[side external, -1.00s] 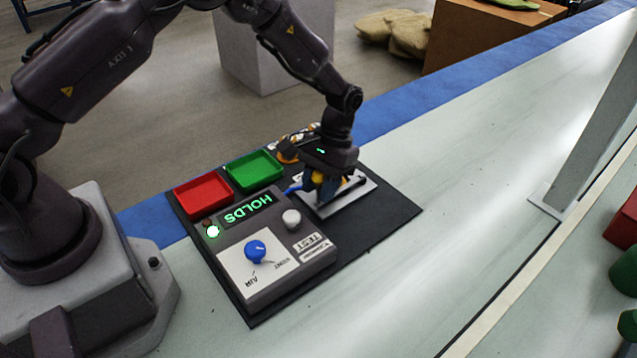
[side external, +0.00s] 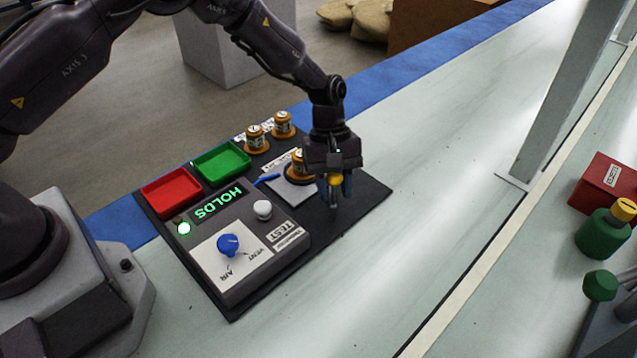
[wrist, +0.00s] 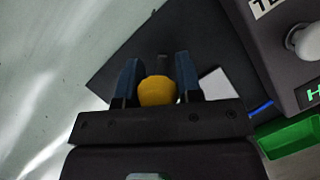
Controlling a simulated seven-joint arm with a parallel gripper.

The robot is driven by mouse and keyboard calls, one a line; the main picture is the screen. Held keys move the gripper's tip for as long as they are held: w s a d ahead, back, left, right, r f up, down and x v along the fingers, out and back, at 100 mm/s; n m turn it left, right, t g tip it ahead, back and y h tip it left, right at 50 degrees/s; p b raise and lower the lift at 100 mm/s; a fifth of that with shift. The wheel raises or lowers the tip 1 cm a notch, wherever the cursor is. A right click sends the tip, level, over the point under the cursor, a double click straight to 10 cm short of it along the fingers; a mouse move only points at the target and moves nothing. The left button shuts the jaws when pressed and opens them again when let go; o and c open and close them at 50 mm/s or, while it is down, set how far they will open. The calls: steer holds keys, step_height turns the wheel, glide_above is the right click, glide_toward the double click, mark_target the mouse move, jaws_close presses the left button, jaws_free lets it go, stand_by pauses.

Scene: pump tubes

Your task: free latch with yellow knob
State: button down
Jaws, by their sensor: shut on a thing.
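The yellow knob (side external: 336,180) is between my gripper's blue fingertips, over the right part of the dark board. It also shows in the wrist view (wrist: 157,91), with a finger close on each side. My gripper (side external: 337,188) is shut on it. A short dark bar (wrist: 162,64) shows just beyond the knob in the wrist view; how it joins the latch is hidden. An orange-based cylinder (side external: 297,163) stands on the light metal plate (side external: 296,196), left of my gripper. My gripper partly covers the plate.
The control box (side external: 250,245) shows "HOLDS" and a lit green lamp, with a blue dial and a white button. Red (side external: 171,192) and green (side external: 221,162) trays and two more orange-based cylinders (side external: 256,138) sit behind.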

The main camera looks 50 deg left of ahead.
steer(key=shift+w+d+n+t, duration=0.3)
steer(key=shift+w+d+n, duration=0.1)
steer(key=shift+w+n, duration=0.2)
steer(key=shift+w+d+n+t, duration=0.35)
steer(key=shift+w+n, duration=0.15)
steer(key=shift+n, duration=0.2)
steer(key=shift+w+r, duration=0.1)
steer(key=c, duration=0.9)
jaws_free()
steer(key=v, duration=1.3)
steer(key=shift+a, duration=0.15)
